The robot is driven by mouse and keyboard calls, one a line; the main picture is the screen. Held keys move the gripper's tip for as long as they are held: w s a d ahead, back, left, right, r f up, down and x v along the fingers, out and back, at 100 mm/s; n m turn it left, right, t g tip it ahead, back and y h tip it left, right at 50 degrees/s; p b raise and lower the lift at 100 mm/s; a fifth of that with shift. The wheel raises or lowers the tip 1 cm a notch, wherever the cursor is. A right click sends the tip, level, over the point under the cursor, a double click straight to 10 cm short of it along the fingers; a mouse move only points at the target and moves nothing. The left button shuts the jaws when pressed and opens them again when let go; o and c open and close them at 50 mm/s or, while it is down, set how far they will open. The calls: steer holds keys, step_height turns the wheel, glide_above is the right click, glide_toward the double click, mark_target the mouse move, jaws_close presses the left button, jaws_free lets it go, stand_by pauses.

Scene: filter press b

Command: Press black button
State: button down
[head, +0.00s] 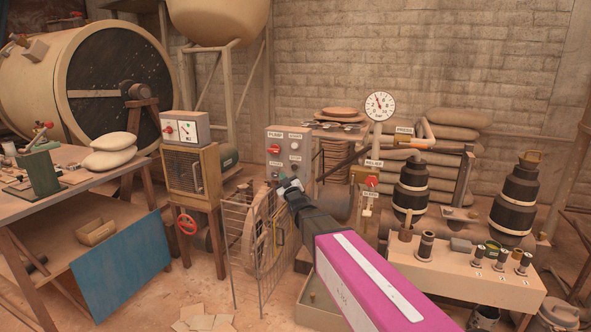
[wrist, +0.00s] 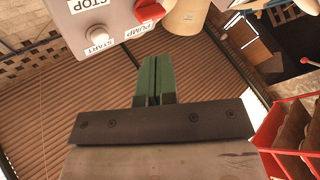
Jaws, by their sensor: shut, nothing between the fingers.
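A grey pump panel (head: 273,165) stands upright at the centre of the head view, with START and STOP labels, a red switch and small round buttons. A pale button (head: 294,146) sits between the two labels; it also shows in the wrist view (wrist: 97,30). Below the STOP label is another small button, too small and too close to my gripper for its colour to be certain. No black button shows in the wrist view. My gripper (head: 290,184) has green fingers, shut and empty, at the panel's lower edge in the head view. Contact cannot be told.
A wire gate (head: 262,285) and a wooden wheel stand below and left of my gripper. A wooden stand with a red handwheel (head: 187,224) is farther left.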

mark_target(293, 169)
steer(key=shift+w, duration=0.1)
steer(key=shift+w+d, duration=0.5)
steer(key=shift+w, duration=0.85)
steer(key=shift+w+d, duration=0.5)
steer(key=shift+w, duration=0.85)
steer(key=shift+w+d, duration=0.5)
steer(key=shift+w, duration=0.85)
steer(key=shift+w+d, duration=0.15)
steer(key=shift+w, duration=0.25)
steer(key=shift+w+d, duration=0.15)
steer(key=shift+w, duration=0.3)
steer(key=shift+s, duration=0.1)
steer(key=shift+s+a, duration=0.3)
steer(key=shift+s, duration=0.5)
